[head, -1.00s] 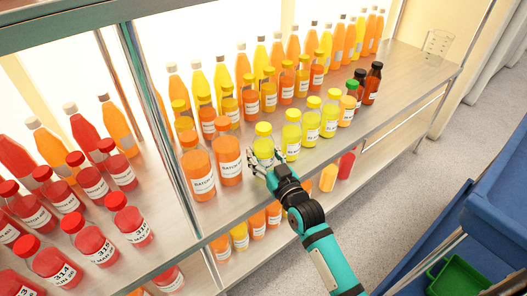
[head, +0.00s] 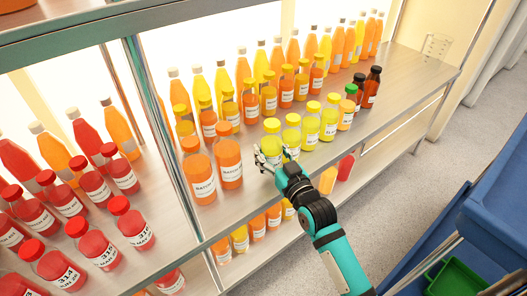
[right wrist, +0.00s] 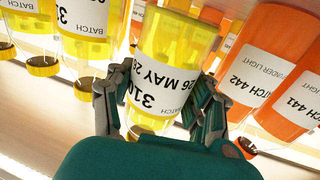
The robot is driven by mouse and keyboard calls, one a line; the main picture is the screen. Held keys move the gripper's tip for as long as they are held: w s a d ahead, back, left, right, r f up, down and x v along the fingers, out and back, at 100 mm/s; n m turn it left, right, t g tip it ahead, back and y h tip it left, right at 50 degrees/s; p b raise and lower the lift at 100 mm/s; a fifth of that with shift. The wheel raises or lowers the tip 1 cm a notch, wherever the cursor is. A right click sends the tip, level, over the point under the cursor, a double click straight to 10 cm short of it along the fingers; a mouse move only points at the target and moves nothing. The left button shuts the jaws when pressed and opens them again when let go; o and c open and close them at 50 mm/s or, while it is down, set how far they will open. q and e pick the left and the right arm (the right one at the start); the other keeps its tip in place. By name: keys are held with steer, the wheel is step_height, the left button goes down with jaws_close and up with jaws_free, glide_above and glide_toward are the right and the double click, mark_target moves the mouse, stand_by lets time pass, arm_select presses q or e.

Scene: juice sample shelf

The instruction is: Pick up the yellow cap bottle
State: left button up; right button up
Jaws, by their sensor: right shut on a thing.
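A yellow juice bottle with a yellow cap (head: 271,126) is at the left end of the front row of yellow bottles on the shelf. My right gripper (head: 266,157) is shut on it from the front, below the cap. In the right wrist view the same bottle (right wrist: 165,78) appears inverted, with a white label reading 310 and 26 MAY. One finger of my right gripper (right wrist: 160,108) lies on each side of it. I cannot tell for sure whether its base is clear of the shelf. My left gripper is not in view.
Similar yellow bottles (head: 310,130) stand close on the right. Two large orange bottles (head: 228,160) stand on the left, beside a metal post. Taller bottles fill the back. Red bottles (head: 125,222) stand left of the post. The shelf's front edge (head: 300,182) is below my gripper.

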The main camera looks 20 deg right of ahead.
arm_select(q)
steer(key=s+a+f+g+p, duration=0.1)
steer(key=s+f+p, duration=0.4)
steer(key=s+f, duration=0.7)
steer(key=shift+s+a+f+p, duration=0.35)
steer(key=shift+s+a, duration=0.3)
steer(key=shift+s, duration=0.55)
arm_select(e)
steer(key=s+d+r, duration=0.5)
steer(key=s+d, duration=0.4)
steer(key=s, duration=0.1)
steer(key=shift+d+r, duration=0.2)
